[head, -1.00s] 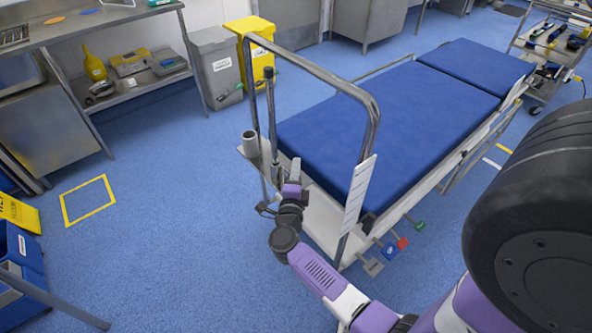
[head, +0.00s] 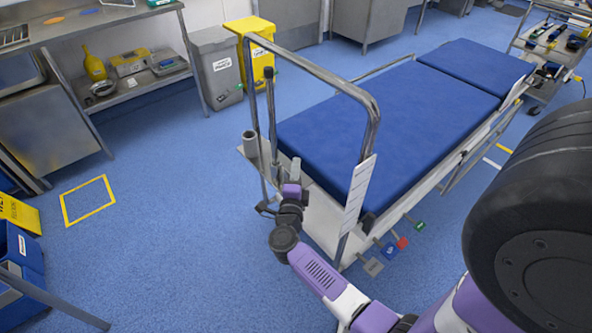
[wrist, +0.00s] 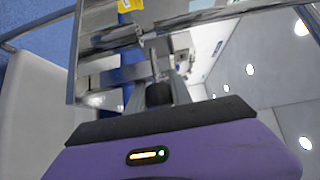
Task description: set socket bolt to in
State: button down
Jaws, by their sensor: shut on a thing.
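The metal side post (head: 271,130) with its socket stands at the near left corner of the operating table (head: 370,125). My gripper (head: 293,172) is at this corner, beside the post and the table's end, at the tip of my purple arm. In the wrist view my gripper (wrist: 160,112) is shut at a dark rounded piece (wrist: 158,93), which looks like the bolt's knob, below metal clamp parts (wrist: 168,48). The contact is mostly hidden by the gripper body. I cannot tell how far in the bolt sits.
A bent metal push rail (head: 330,80) rises over the table's end, with a white label plate (head: 359,195) on it. Coloured tags (head: 402,242) stick out below at the near right. A grey bin (head: 218,68) stands behind.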

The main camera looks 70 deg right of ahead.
jog(key=shift+w+d, duration=0.35)
jog(key=shift+w, duration=0.3)
jog(key=shift+w+d, duration=0.35)
jog(key=shift+w, duration=0.3)
jog(key=c, duration=1.1)
grip_release()
jog(key=shift+c, duration=0.2)
jog(key=v, duration=0.7)
jog(key=shift+s+a+p, duration=0.15)
jog(key=shift+a+p, duration=0.2)
